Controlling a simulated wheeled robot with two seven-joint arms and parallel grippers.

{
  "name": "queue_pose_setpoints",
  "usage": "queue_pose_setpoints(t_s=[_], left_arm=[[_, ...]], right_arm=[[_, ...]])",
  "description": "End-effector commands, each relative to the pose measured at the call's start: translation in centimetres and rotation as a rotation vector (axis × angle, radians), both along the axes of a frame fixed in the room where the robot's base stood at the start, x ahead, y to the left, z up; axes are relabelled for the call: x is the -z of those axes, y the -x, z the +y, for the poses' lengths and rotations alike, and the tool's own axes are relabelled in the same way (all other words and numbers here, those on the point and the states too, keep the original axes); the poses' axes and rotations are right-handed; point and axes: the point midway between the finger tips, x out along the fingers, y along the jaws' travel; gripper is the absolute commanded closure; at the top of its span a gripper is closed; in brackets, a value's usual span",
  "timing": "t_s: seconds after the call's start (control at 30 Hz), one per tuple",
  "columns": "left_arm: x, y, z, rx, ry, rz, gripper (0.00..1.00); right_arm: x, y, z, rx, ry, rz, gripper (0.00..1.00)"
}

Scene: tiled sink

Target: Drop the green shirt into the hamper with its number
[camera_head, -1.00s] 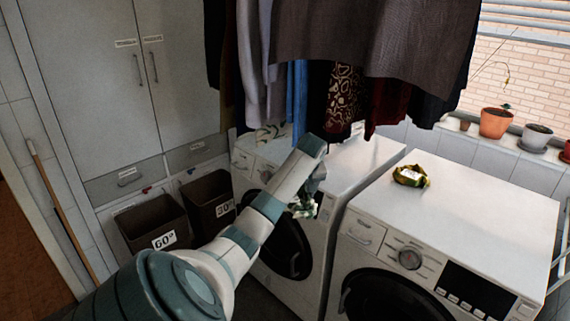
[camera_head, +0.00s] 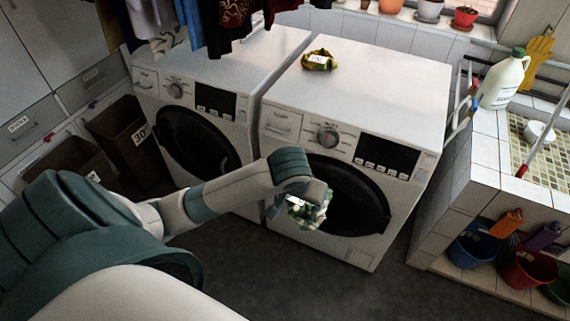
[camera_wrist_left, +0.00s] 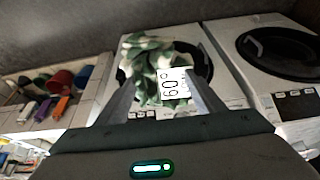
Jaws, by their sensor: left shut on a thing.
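The green and white patterned shirt (camera_head: 308,214) is crumpled in my left gripper (camera_head: 296,196), held in the air before the right washing machine's door. The left wrist view shows the shirt (camera_wrist_left: 147,62) between the two fingers, with a white tag (camera_wrist_left: 173,84) reading 60°, upside down. One hamper (camera_head: 118,122) is dark brown with a 30° label. Another brown hamper (camera_head: 62,160) stands left of it, its label and front partly hidden by my arm. The gripper is well to the right of both hampers. My right gripper is not in view.
Two white washing machines (camera_head: 228,62) (camera_head: 385,75) stand side by side. A yellow-green tagged cloth (camera_head: 319,60) lies on the right one. Clothes (camera_head: 228,18) hang above the left one. A tiled sink counter (camera_head: 487,150) stands at right. Grey floor (camera_head: 300,280) is open in front.

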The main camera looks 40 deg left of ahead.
Motion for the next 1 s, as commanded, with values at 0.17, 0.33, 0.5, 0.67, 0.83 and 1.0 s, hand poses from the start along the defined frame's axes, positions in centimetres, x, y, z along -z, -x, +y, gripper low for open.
queue_pose_setpoints(t_s=[0.17, 0.33, 0.5, 0.67, 0.83, 1.0], left_arm=[[0.6, 3.8, -4.7, 0.123, 0.005, -0.002, 0.65], [3.1, 5.9, -6.8, 0.184, 0.004, -0.002, 0.65], [6.1, 6.5, -7.3, 0.199, 0.004, -0.002, 0.65], [9.6, 6.6, -7.4, 0.202, 0.003, -0.002, 0.65], [12.6, 6.6, -7.4, 0.202, 0.003, -0.002, 0.65], [14.1, 6.5, -7.4, 0.201, 0.003, -0.002, 0.65]], right_arm=[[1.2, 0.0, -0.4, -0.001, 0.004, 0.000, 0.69], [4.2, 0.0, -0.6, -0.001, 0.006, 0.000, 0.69], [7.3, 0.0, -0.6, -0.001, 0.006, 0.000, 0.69], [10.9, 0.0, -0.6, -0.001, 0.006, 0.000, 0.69], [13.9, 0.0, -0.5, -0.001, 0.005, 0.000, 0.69], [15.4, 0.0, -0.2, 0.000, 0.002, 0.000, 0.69]])
